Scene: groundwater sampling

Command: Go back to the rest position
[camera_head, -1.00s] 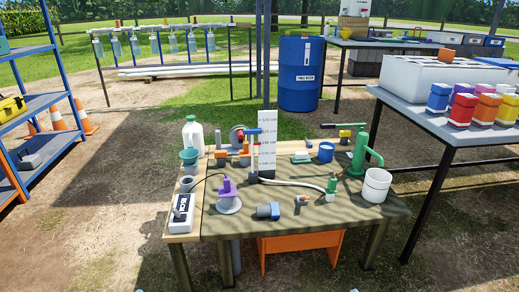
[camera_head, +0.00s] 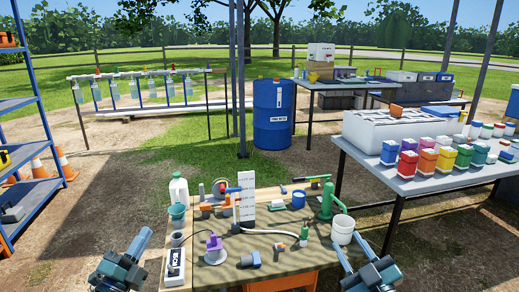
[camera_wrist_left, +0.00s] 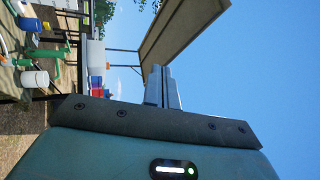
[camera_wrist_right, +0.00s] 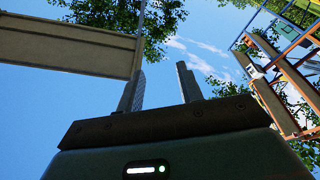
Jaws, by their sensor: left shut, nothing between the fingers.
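My left gripper (camera_head: 141,240) is at the bottom left of the head view, in front of the worktable's left side and pointing up. In the left wrist view its two fingers (camera_wrist_left: 163,87) lie together with nothing between them. My right gripper (camera_head: 350,250) is at the bottom right of the head view, by the table's front right corner. In the right wrist view its fingers (camera_wrist_right: 158,82) stand apart, with only sky and leaves between them. Both grippers are empty and apart from the things on the table.
The worktable (camera_head: 290,262) carries a meter (camera_head: 174,268), a purple-topped part (camera_head: 214,247), a green pump (camera_head: 328,204) and a white bucket (camera_head: 342,229). A side table with coloured jars (camera_head: 427,161) stands right, blue shelving (camera_head: 35,110) left, a blue drum (camera_head: 273,114) behind.

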